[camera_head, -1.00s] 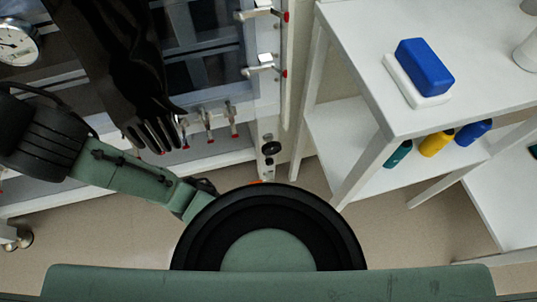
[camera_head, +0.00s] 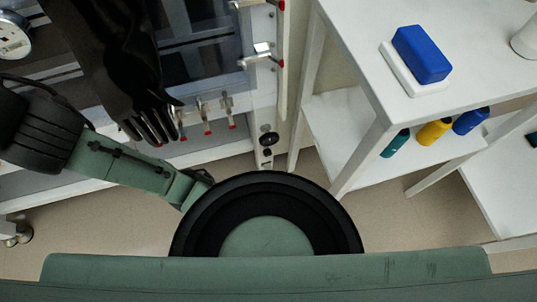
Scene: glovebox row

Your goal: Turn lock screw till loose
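My gripper is not in view; only green and black links of my arm show at the left and bottom. No part is clearly identifiable as the lock screw. A round black knob (camera_head: 268,139) sits on the white lower frame of the glovebox (camera_head: 215,150), just above my round black body part. Toggle clamps with red tips (camera_head: 206,117) line the lower edge of the glovebox window, and more red-tipped clamps (camera_head: 262,52) are on its right edge. Whether any of these is the screw, I cannot tell.
A black glove (camera_head: 130,70) hangs in front of the window. A round gauge (camera_head: 12,38) is at top left. Bare floor (camera_head: 400,215) lies between.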

